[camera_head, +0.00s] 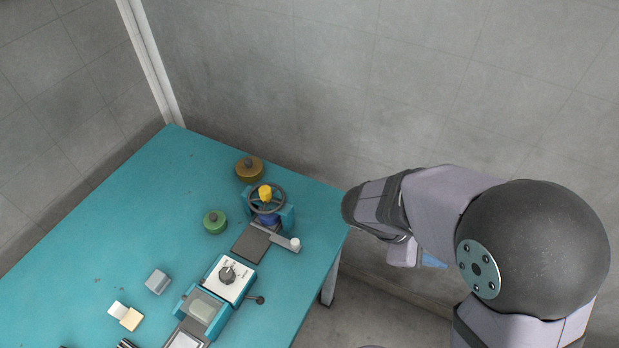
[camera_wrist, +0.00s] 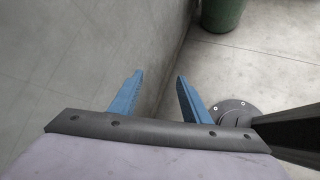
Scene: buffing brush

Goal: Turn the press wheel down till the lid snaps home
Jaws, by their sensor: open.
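The press wheel (camera_head: 281,203) is a dark handwheel with a yellow hub, on a teal press at the back right of the table. Whatever sits under it is mostly hidden by the wheel, so I cannot tell how a lid is seated. My gripper (camera_head: 431,262) hangs off the table's right edge, apart from the press. In the wrist view, its two blue fingers (camera_wrist: 156,90) are spread with nothing between them.
The teal table (camera_head: 110,235) holds a brown round pot (camera_head: 249,169), a green one (camera_head: 215,222), a grey block (camera_head: 157,281), pale blocks (camera_head: 125,315) and a machine with a dial (camera_head: 228,280). A wall stands behind. A green bin (camera_wrist: 222,14) shows in the wrist view.

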